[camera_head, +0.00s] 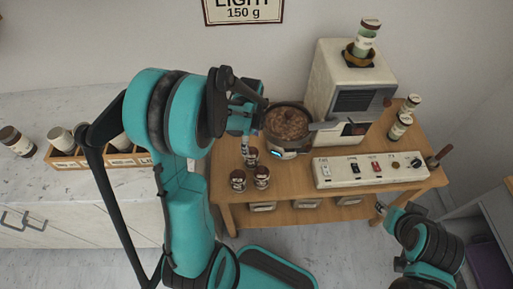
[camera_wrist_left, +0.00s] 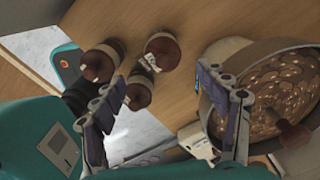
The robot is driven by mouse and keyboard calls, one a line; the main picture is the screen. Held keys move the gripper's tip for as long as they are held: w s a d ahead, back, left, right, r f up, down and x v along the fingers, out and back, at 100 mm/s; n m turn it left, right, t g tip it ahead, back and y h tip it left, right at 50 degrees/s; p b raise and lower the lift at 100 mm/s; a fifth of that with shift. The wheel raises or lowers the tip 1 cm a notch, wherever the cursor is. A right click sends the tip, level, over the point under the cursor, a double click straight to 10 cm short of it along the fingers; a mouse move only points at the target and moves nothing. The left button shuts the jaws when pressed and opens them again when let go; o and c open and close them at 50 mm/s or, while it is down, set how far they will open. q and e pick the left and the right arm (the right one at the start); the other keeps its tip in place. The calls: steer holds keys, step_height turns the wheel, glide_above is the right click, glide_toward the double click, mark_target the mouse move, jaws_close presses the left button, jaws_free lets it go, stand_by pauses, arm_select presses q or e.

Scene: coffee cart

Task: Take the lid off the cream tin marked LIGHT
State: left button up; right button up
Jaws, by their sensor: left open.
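Three small tins with dark red-brown lids stand close together on the wooden cart: a back one (camera_head: 251,157), a front left one (camera_head: 238,180) and a front right one (camera_head: 261,178). Their labels are too small to read, so I cannot tell which is marked LIGHT. My left gripper (camera_head: 250,118) is above and behind them, open and empty.
A round pan of brown beans (camera_head: 287,124) stands right of my left gripper, close to it. More tins (camera_head: 400,126) stand right. A tray (camera_head: 65,163) of tins sits left.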

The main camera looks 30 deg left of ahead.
mark_target(251, 149)
arm_select(q)
steer(key=f, duration=0.2)
steer(key=f+b, duration=0.1)
steer(key=f, duration=0.1)
steer(key=f+b, duration=0.1)
steer(key=shift+w+a+f, duration=0.2)
steer(key=shift+w+f, duration=0.05)
steer(key=shift+f, duration=0.15)
steer(key=shift+r, duration=0.1)
steer(key=shift+c, duration=0.4)
steer(key=c, duration=1)
steer(key=shift+s+d, duration=0.1)
steer(key=shift+s, duration=0.05)
steer(key=c, duration=0.3)
